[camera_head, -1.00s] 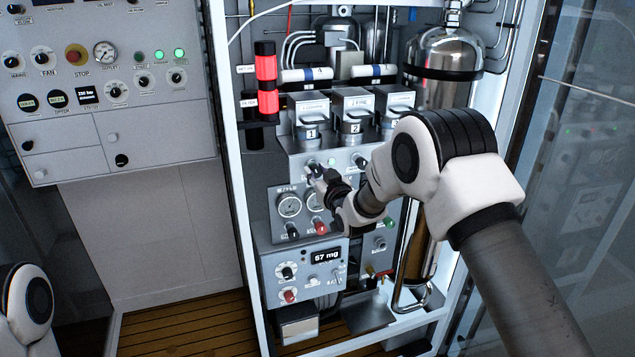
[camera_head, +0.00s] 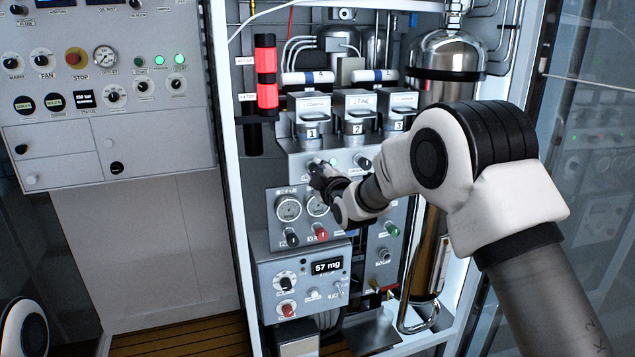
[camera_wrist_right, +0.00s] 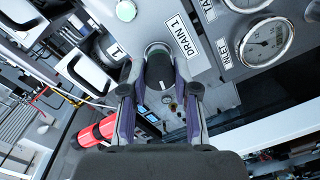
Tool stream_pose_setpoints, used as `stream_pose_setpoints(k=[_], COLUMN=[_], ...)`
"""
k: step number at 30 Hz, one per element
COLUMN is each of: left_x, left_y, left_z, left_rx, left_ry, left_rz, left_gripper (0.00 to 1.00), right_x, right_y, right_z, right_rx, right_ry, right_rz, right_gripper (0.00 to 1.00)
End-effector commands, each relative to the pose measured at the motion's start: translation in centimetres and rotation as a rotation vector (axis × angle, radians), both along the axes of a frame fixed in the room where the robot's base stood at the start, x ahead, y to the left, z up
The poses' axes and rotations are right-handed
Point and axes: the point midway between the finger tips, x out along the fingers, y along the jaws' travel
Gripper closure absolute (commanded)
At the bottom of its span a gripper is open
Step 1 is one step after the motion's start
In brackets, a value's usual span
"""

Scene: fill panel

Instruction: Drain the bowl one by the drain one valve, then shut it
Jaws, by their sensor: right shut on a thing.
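My right gripper (camera_head: 318,170) is at the drain one valve, on the panel below bowl one (camera_head: 311,131), which carries a "1" label. In the right wrist view the gripper (camera_wrist_right: 160,95) has its fingers on both sides of the dark valve knob (camera_wrist_right: 158,68), shut on it. A "DRAIN 1" label (camera_wrist_right: 181,33) is beside the knob. The gripper hides most of the knob in the head view. The liquid level in bowl one cannot be made out. My left gripper is out of view; only part of my left arm shows at the lower left.
Bowls two (camera_head: 356,128) and three (camera_head: 397,125) stand right of bowl one. Below are gauges (camera_head: 289,208), black and red knobs, and a display (camera_head: 327,267) reading "57 mg".

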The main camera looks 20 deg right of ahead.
Motion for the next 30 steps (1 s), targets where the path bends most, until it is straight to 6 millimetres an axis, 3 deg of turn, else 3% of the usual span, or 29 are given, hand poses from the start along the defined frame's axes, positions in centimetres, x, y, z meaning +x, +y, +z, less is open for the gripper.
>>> stream_pose_setpoints(k=[3,15,30], left_x=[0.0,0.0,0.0], left_y=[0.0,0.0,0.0], left_z=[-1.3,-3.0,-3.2], left_rx=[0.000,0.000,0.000], left_ry=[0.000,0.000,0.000], left_rz=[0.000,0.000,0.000], left_gripper=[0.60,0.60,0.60], right_x=[0.0,0.0,0.0], right_y=[0.1,0.1,0.1], right_z=[-0.5,-0.5,-0.4], right_rx=[-0.105,-0.364,-0.429], right_ry=[-0.001,-0.009,-0.008], right_rz=[0.001,0.002,0.003], right_gripper=[1.00,1.00,1.00])
